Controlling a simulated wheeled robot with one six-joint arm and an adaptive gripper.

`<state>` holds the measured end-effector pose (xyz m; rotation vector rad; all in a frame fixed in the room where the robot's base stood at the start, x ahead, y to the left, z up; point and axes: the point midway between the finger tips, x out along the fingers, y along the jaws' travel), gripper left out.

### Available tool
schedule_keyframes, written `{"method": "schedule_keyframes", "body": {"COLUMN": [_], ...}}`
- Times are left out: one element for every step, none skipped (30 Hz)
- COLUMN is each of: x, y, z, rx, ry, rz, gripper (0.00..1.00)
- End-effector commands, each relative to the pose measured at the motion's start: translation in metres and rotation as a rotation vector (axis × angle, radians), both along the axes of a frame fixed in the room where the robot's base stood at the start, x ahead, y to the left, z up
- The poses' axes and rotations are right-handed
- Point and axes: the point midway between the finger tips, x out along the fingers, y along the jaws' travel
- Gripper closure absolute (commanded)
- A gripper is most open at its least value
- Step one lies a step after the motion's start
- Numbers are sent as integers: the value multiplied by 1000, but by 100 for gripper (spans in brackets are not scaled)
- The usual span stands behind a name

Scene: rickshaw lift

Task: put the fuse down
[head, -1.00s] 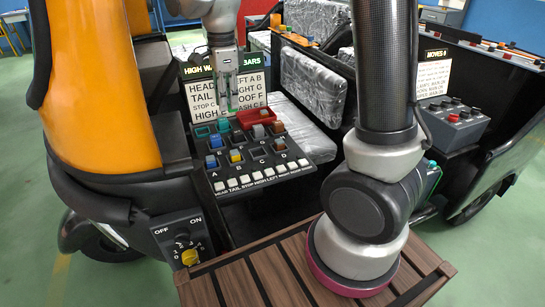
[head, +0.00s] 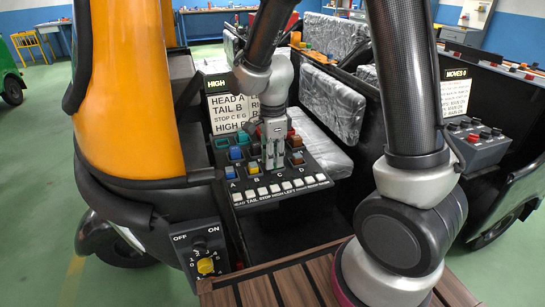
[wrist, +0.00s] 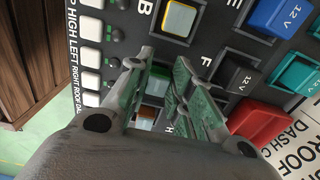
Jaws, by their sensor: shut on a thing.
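My gripper (head: 273,152) points down over the black fuse panel (head: 322,163), around its middle columns. In the wrist view my gripper (wrist: 158,98) has its two fingers close around a small green fuse (wrist: 158,77), which is mostly hidden between them. Whether the fuse touches the panel or sits in a slot, I cannot tell. An orange piece (wrist: 147,114) shows beside it between the fingers. A yellow fuse (wrist: 180,17) stands by the letter B, and blue fuses (wrist: 275,15) stand further right. The letters E and F mark positions near my gripper.
White switches (wrist: 90,55) line the panel's front edge. A label board (head: 232,108) stands behind the panel. A switch box (head: 203,258) is at lower left.

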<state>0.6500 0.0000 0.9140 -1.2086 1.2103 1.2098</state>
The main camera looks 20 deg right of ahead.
Motion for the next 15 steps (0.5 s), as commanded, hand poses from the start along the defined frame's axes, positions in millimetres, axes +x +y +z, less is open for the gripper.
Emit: {"method": "schedule_keyframes", "body": {"x": [0,0,0,0,0,0,0,0,0,0,0,0,0,0,0], "y": [0,0,0,0,0,0,0,0,0,0,0,0,0,0,0], "z": [-1,-1,0,0,0,0,-1,-1,-2,-3,-3,-3,-3,-3,-3], "rx": [0,0,1,1,0,0,0,0,0,0,1,1,1,1,1], "ry": [-1,-1,-1,-1,-1,-1,-1,-1,-1,-1,-1,-2,-1,-1,-1], "rz": [0,0,0,0,0,0,0,0,0,0,0,0,0,0,0], "gripper": [87,87,87,87,87,87,87,87,87,87,74,67,61,56,56]}}
